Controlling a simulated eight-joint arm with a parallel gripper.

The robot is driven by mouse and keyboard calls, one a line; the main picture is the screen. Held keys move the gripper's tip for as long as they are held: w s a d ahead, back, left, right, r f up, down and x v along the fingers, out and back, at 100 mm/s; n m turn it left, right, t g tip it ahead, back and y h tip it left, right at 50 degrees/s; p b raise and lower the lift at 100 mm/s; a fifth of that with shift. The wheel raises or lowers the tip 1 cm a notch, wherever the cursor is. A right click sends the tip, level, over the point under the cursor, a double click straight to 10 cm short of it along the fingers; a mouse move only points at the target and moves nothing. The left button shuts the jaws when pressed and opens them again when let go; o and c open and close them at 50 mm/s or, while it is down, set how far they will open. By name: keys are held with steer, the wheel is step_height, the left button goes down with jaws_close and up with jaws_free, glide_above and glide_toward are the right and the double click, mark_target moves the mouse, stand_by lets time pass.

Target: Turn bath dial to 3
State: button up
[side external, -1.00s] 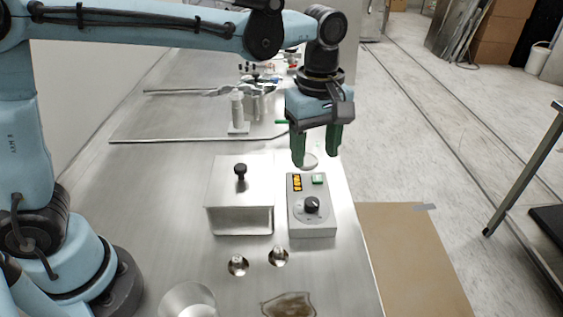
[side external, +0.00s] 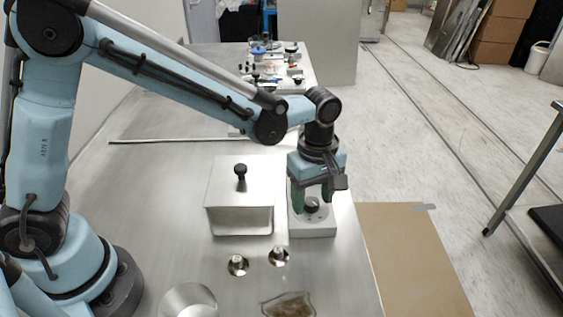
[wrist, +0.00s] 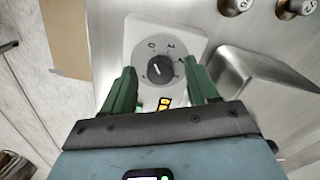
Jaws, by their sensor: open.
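The bath dial (side external: 312,205) is a round black knob on the sloped face of a pale grey control box (side external: 312,231). In the wrist view the dial (wrist: 160,67) sits in a grey ring with printed numbers, and its white pointer line points up and slightly left, near the 0. My gripper (side external: 313,206) is open, with green fingers pointing down on either side of the dial. In the wrist view the fingertips (wrist: 160,70) flank the dial with a gap on each side. The box's orange display is mostly hidden behind my gripper.
A steel bath with a black-knobbed lid (side external: 239,185) stands just left of the control box. Two small metal weights (side external: 279,256) and a brown stain (side external: 288,305) are in front. The table's right edge is close to the box. More labware (side external: 270,65) stands far back.

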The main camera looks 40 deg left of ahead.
steer(key=shift+f, duration=0.3)
steer(key=shift+c, duration=0.4)
steer(key=c, duration=1)
steer(key=shift+o, duration=0.2)
